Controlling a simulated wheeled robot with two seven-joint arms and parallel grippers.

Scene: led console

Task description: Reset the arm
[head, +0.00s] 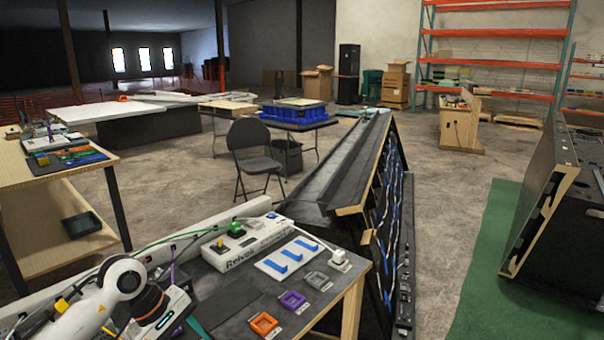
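A white arm (122,277) with a black, orange-edged joint comes in at the lower left; it looks like my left arm. I see no fingertips of my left gripper. My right arm and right gripper are not in the picture. On the dark-topped table in front stands a white console (245,243) with a yellow part and a green plug on top. Beside it is a white panel (287,260) with blue bars. Orange (263,323), purple (293,301) and grey (317,280) square holders lie along the table's right part.
A long dark bench with blue cables (385,215) runs away right of the table. A black folding chair (253,155) stands behind. A wooden table (50,175) with coloured parts is at left. A large black case (550,205) stands at right, beside green floor (490,290).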

